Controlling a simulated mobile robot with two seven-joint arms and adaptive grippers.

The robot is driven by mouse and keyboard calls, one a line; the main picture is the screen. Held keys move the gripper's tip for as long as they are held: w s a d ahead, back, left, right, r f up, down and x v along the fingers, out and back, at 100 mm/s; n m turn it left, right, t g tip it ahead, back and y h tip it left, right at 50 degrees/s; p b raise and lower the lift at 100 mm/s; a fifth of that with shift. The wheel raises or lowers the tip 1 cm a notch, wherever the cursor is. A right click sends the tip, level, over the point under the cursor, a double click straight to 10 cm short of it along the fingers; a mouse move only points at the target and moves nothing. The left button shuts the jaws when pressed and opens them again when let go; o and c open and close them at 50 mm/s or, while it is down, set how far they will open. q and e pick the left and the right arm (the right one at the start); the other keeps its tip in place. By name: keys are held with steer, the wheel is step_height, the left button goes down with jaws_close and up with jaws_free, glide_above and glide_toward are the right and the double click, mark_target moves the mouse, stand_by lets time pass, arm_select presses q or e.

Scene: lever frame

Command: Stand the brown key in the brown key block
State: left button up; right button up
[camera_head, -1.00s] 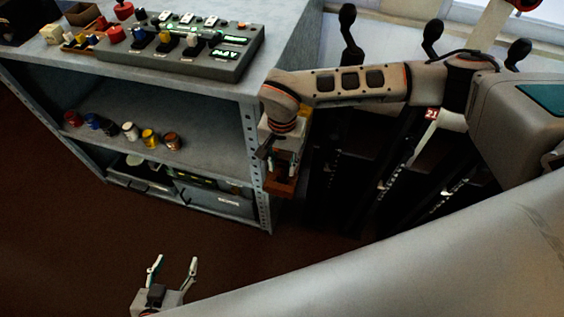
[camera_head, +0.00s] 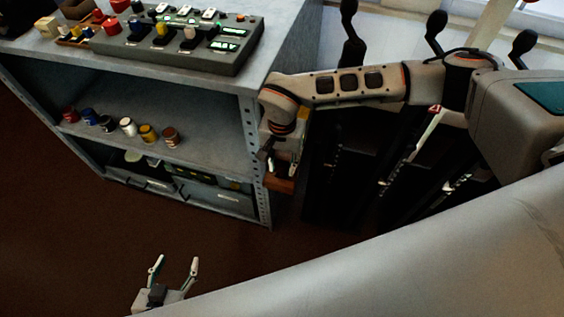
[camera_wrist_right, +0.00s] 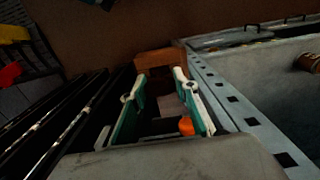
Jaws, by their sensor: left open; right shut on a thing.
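The brown key block (camera_head: 280,184) is at the right front post of the grey shelf, partly hidden by my right gripper. It also shows in the right wrist view (camera_wrist_right: 158,60), beyond the fingertips. My right gripper (camera_head: 287,168) hangs close over the block, pointing down. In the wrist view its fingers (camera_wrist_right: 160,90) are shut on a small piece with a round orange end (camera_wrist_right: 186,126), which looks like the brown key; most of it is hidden. Whether it touches the block I cannot tell. My left gripper (camera_head: 175,262) is open and empty, low over the floor.
The grey shelf (camera_head: 190,88) stands left of my right gripper, its perforated post (camera_head: 253,150) very close. Black levers (camera_head: 350,50) stand close on the right. A button console (camera_head: 180,45) is on top; several coloured jars (camera_head: 128,127) stand inside. The floor at left is clear.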

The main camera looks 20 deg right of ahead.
steer(key=shift+f+b, duration=0.35)
steer(key=shift+f, duration=0.5)
steer(key=o, duration=1.1)
step_height(320, 180, up, 7)
steer(key=p, duration=0.5)
steer(key=shift+r, duration=0.1)
